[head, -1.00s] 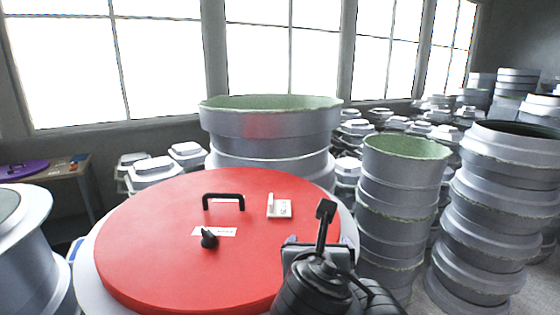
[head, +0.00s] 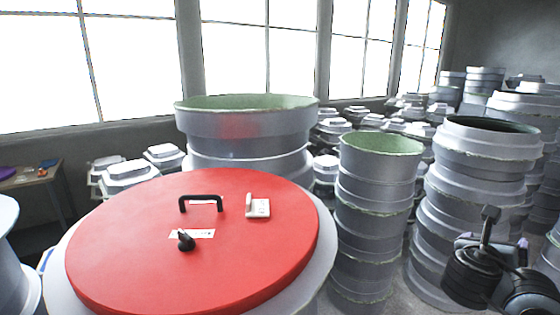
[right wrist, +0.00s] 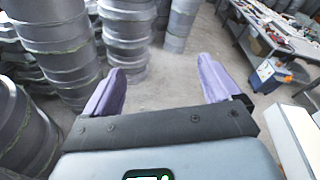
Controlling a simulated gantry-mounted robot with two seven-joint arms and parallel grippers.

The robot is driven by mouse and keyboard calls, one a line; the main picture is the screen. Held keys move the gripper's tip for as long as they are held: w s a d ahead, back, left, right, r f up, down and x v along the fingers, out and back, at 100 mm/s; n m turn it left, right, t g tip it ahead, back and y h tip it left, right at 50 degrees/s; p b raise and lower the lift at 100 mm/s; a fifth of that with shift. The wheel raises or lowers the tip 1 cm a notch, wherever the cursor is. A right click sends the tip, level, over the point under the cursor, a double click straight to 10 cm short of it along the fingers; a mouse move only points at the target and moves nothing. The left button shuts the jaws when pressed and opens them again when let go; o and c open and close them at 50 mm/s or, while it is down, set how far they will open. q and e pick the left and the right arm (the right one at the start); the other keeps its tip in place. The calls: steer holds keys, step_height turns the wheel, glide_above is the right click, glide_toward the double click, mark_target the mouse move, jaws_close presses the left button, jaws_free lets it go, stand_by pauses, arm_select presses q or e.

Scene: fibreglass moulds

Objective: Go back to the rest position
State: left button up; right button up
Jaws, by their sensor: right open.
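My right gripper and wrist show at the lower right of the head view, to the right of the red round table and apart from it; the fingers are mostly hidden there. In the right wrist view the right gripper (right wrist: 160,85) is open, its two purple fingers wide apart with nothing between them and bare floor beyond. My left gripper is not in view. On the red round top (head: 130,245) are a black handle (head: 201,202), a black knob (head: 186,241) and a white switch-like part (head: 258,207).
Stacked grey moulds (head: 375,200) stand right of the red top, and another tall stack (head: 480,165) stands near my right arm. A large grey mould (head: 245,130) is behind. In the right wrist view, a cluttered bench (right wrist: 265,40) and a blue box (right wrist: 268,75) lie beyond open floor.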

steer(key=s+a+f+m+y, duration=0.2)
steer(key=s+f+m, duration=0.1)
steer(key=f, duration=0.5)
steer(key=s+a+f+m+y, duration=0.1)
steer(key=s+a+f+m, duration=0.15)
steer(key=f, duration=0.55)
steer(key=s+a+f+m+y, duration=0.1)
steer(key=s+f+m+y, duration=0.2)
steer(key=f, duration=0.5)
steer(key=s+a+f+m+g+y, duration=0.1)
steer(key=s+a+f+m+g, duration=0.1)
steer(key=s+f+m, duration=0.55)
steer(key=s+a+f+m+g+y, duration=0.1)
steer(key=s+a+f+m, duration=0.3)
steer(key=s, duration=0.7)
steer(key=s+a+f+m+g+y, duration=0.1)
steer(key=s+a+f+m+y, duration=0.15)
steer(key=a, duration=0.45)
steer(key=s+a+f+m+g+y, duration=0.1)
steer(key=a+f+m+y, duration=0.25)
steer(key=a, duration=0.35)
arm_select(q)
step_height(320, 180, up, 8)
steer(key=p, duration=0.7)
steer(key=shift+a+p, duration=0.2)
steer(key=shift+p, duration=0.15)
arm_select(e)
step_height(320, 180, up, 8)
steer(key=shift+w+r, duration=0.25)
